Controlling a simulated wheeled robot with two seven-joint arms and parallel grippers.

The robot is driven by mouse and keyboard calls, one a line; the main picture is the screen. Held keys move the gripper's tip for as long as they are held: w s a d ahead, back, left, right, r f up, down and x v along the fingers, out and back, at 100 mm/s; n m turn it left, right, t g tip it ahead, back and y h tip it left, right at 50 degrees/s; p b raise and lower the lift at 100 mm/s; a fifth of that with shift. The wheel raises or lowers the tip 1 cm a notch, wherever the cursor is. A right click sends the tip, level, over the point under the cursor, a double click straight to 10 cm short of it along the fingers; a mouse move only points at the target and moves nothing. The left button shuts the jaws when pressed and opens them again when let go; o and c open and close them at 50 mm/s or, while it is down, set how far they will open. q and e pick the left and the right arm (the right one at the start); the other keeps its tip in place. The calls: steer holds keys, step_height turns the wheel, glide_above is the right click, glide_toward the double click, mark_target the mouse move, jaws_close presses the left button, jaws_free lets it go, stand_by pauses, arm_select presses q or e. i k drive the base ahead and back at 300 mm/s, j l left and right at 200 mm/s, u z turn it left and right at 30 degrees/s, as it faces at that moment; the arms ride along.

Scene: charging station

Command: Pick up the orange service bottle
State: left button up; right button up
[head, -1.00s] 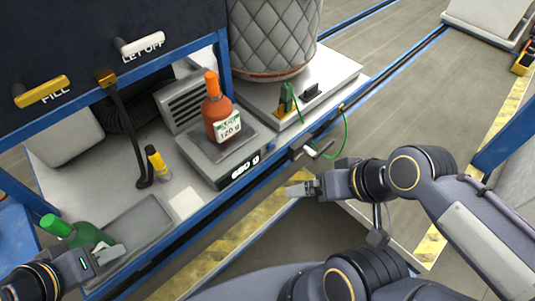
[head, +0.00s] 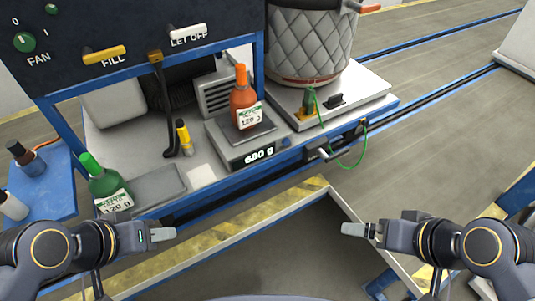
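The orange service bottle (head: 242,101) stands upright on the scale (head: 237,139), whose display reads 680 g. Its white label shows 120 g. My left gripper (head: 166,234) is at the lower left, in front of the bench edge and below the green bottle, well apart from the orange bottle. My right gripper (head: 350,229) is at the lower right, out over the floor frame and away from the bench. Both grippers look empty. Their fingers are seen from the side, so the gap between them cannot be made out.
A green bottle (head: 103,183) stands at the bench's left beside a grey tray (head: 154,186). A quilted vessel (head: 309,42) stands behind right. FILL (head: 104,54) and LET OFF (head: 188,32) levers overhang.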

mark_target(246, 112)
steer(key=i+z, duration=0.15)
steer(key=i, duration=0.75)
